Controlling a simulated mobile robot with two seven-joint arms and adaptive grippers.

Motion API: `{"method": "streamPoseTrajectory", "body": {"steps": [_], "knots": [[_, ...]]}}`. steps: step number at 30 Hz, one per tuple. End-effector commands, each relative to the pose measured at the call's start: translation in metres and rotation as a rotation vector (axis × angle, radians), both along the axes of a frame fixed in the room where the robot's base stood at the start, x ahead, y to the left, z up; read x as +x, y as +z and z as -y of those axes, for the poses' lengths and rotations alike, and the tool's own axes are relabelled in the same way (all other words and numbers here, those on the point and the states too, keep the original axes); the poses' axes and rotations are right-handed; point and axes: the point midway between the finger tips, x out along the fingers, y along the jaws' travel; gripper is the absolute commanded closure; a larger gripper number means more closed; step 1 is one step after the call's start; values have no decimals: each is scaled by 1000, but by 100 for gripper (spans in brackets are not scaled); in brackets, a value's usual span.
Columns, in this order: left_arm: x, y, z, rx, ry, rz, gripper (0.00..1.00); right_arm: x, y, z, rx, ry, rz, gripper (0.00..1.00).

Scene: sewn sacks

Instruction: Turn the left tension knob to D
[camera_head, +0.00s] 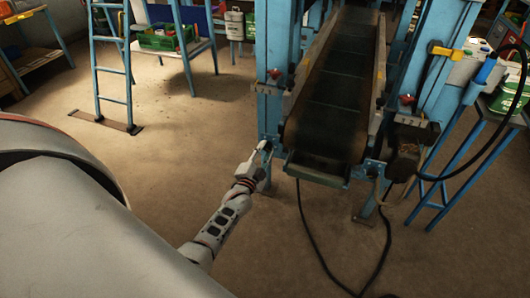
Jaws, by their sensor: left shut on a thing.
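The conveyor (337,110), with a dark belt between metal side rails, slopes down toward me between blue posts. My left gripper (262,149) is at the lower left corner of its near end, beside the blue frame. It is shut on the left tension knob there. The fingers and the small scale of the view hide the knob, so its letter marks and pointer cannot be read. My right gripper is not in view.
Red-topped controls on grey plates sit on the left post (275,74) and right post (407,100). Black cables (318,250) lie on the floor below the conveyor. A blue ladder (112,70) stands at the back left.

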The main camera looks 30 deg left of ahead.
Motion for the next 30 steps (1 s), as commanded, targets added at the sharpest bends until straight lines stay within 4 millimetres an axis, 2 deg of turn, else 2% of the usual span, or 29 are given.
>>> {"method": "streamPoseTrajectory", "body": {"steps": [9, 22, 23, 24, 30], "knots": [[1, 3, 0, 80, 0, -14, 95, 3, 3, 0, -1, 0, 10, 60], [2, 3, 0, 88, 0, -16, 95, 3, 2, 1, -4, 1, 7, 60], [2, 3, 0, 87, 0, -16, 68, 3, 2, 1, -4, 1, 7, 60], [2, 3, 0, 87, 0, -16, 58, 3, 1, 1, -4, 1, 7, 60], [1, 2, 0, 85, -1, -18, 56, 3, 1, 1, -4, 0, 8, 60]]}}
